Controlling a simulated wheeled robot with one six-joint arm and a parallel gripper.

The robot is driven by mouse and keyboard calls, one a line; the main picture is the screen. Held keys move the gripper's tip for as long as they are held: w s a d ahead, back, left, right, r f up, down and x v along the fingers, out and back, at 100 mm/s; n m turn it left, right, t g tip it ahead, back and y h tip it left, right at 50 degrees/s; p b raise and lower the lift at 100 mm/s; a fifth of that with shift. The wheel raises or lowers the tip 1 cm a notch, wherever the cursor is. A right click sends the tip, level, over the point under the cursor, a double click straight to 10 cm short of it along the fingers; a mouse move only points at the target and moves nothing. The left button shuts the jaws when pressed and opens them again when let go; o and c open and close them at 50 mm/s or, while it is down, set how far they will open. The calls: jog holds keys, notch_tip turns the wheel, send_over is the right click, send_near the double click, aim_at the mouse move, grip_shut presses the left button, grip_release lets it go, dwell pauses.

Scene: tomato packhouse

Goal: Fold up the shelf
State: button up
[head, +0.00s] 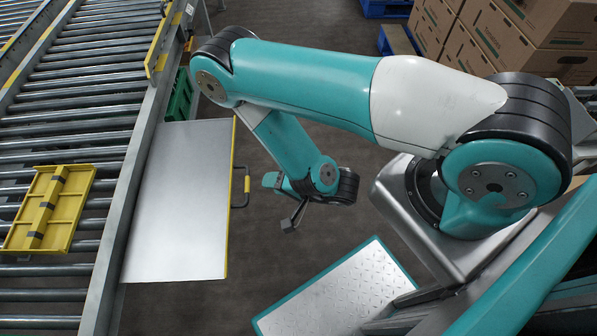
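The shelf (178,205) is a flat pale metal panel with a yellow outer edge. It sticks out from the right side rail of the roller conveyor and looks about level, with nothing on it. A dark handle (246,188) stands off its yellow edge. My gripper (289,225) hangs to the right of the handle, over the floor and apart from the shelf. The gripper is small and partly hidden by my wrist, so its opening does not show.
The roller conveyor (75,105) fills the left side, with a yellow slatted piece (48,208) on its rollers. A yellow-edged panel (163,40) stands at the rail farther back. A green crate (178,97) is behind the shelf. Cardboard boxes (500,40) stand at the back right.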

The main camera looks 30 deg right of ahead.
jog(key=p+v, duration=0.6)
jog(key=p, duration=0.3)
jog(key=shift+s+d+r, duration=0.15)
jog(key=shift+s+r, duration=0.05)
jog(key=shift+r, duration=0.1)
jog(key=shift+f, duration=0.1)
